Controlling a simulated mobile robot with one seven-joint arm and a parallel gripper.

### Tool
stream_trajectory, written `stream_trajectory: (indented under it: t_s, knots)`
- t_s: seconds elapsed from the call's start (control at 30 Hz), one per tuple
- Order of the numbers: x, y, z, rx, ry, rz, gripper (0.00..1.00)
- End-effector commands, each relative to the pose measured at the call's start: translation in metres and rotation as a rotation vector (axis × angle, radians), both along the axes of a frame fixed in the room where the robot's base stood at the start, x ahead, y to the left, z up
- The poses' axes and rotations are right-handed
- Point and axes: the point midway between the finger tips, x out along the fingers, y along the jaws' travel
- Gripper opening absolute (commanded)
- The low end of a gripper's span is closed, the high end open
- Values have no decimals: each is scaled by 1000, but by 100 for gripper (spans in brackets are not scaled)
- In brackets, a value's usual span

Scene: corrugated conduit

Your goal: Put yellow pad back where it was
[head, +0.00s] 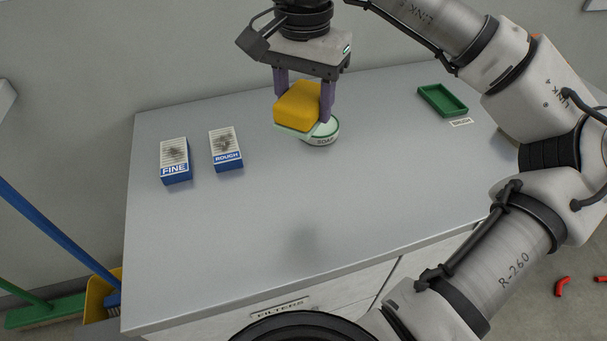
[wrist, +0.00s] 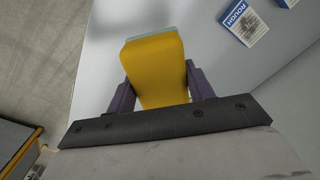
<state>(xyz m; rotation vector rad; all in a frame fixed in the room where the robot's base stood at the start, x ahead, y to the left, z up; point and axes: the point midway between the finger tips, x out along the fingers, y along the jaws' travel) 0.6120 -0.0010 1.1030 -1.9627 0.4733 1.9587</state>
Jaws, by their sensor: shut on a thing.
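The yellow pad (head: 298,104) is a rounded block with a pale green layer under it. My gripper (head: 303,98) is shut on it, with a purple finger on each side. In the head view the pad is held above the counter, in front of a round pale dish marked SOAP (head: 322,137), which it partly hides. In the wrist view the pad (wrist: 155,70) sits between the two purple fingers (wrist: 160,90).
Blocks marked FINE (head: 175,160) and ROUGH (head: 225,150) stand on the left of the grey counter (head: 220,240). An empty green tray (head: 442,100) is at the back right, with a small label (head: 461,122) before it. The counter's front middle is clear.

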Motion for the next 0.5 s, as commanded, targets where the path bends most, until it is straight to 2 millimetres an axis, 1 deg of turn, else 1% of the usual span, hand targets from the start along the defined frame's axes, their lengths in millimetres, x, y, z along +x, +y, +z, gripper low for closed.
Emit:
stream_trajectory:
  t_s: [0.3,0.4,0.5]
  knots:
    - [-1,0,-83,3,5,1,31]
    - [-1,0,-108,5,4,0,31]
    - [-1,0,-128,4,2,0,31]
